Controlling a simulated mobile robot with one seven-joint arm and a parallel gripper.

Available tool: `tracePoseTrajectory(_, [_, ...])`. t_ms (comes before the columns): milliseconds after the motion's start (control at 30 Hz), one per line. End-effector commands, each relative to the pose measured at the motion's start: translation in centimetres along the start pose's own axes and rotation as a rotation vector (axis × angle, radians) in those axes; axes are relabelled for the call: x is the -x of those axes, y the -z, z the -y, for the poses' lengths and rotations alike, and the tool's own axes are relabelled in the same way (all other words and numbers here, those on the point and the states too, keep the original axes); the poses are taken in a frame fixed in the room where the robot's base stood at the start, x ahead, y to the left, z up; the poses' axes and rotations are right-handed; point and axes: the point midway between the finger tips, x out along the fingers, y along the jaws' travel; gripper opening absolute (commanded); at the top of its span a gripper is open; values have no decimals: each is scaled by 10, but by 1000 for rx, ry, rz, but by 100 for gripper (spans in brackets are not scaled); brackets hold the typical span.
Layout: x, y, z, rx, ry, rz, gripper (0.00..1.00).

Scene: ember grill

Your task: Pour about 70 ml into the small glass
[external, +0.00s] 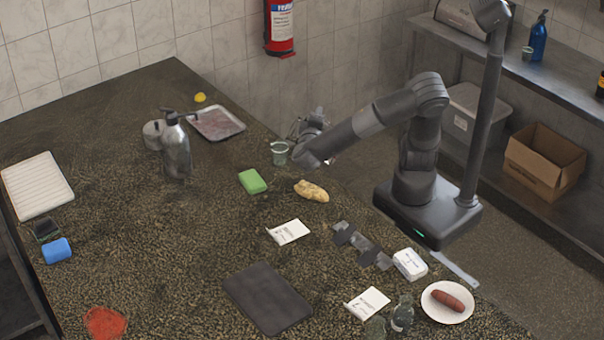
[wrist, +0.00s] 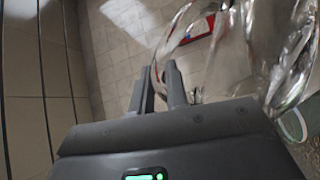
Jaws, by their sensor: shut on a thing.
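A small clear glass (external: 279,153) with a greenish tint stands on the speckled counter, left of my gripper (external: 312,128). In the wrist view, a round greenish rim, probably the same glass (wrist: 292,126), shows at the right edge. My gripper (wrist: 161,80) is shut on a clear glass vessel (wrist: 228,55) with a looped handle, which looks tilted. The vessel is held off the counter, close to the small glass. In the external view my gripper and wrist hide most of it. The liquid level in either glass cannot be made out.
A green sponge (external: 252,181) and a bread piece (external: 311,191) lie near the small glass. A grey pump bottle (external: 175,148) and a metal tray (external: 217,123) stand further left. A white card (external: 289,232) and a dark board (external: 267,298) lie toward the front.

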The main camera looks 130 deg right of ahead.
Motion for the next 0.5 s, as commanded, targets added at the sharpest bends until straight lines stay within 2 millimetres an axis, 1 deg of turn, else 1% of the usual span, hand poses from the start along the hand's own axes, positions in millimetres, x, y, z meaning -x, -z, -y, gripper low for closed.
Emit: tracePoseTrajectory(500, [0,5,-4,43,-3,-2,0])
